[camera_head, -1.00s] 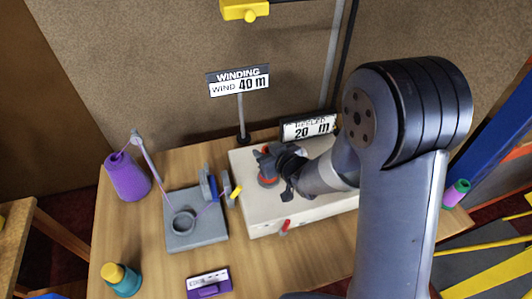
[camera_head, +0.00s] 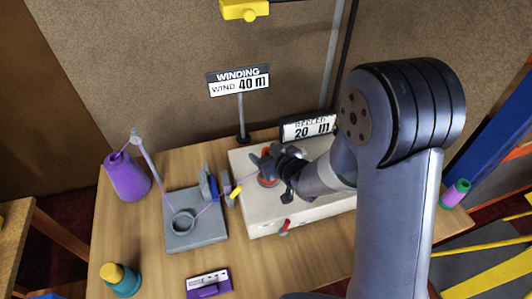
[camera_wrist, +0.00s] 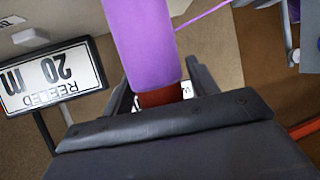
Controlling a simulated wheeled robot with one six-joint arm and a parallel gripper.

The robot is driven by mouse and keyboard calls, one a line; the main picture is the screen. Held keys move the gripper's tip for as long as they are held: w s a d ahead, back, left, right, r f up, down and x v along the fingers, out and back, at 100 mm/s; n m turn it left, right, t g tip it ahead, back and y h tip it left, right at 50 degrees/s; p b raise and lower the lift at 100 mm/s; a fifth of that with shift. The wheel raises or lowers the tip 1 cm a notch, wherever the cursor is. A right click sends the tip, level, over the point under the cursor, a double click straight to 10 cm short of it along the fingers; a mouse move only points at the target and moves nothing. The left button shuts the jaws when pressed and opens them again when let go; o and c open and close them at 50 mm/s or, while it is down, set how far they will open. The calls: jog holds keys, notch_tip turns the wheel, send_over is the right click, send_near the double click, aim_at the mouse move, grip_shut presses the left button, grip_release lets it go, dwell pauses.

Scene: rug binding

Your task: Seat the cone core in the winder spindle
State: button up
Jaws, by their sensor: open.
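A purple-wound core (camera_wrist: 143,40) with a red end (camera_wrist: 160,96) stands close in front of my gripper in the wrist view. My gripper (camera_wrist: 160,92) is open, with a finger on either side of the red end. In the head view my gripper (camera_head: 263,163) is over the left part of the cream winder box (camera_head: 260,217). A red round part (camera_head: 268,181) shows just below the fingers there. The spindle itself is hidden, so I cannot tell how the core sits on it.
A purple yarn cone (camera_head: 126,178) stands at left, its thread running through a grey guide block (camera_head: 190,238).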

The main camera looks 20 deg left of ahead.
jog(key=shift+r, duration=0.15)
jog(key=shift+d+r, duration=0.1)
jog(key=v, duration=1.2)
jog(key=x, duration=1.1)
jog(key=shift+w+a+f, duration=0.25)
jog(key=shift+a, duration=0.1)
jog(key=shift+w+a+f, duration=0.1)
jog(key=shift+f, duration=0.2)
jog(key=shift+r, duration=0.25)
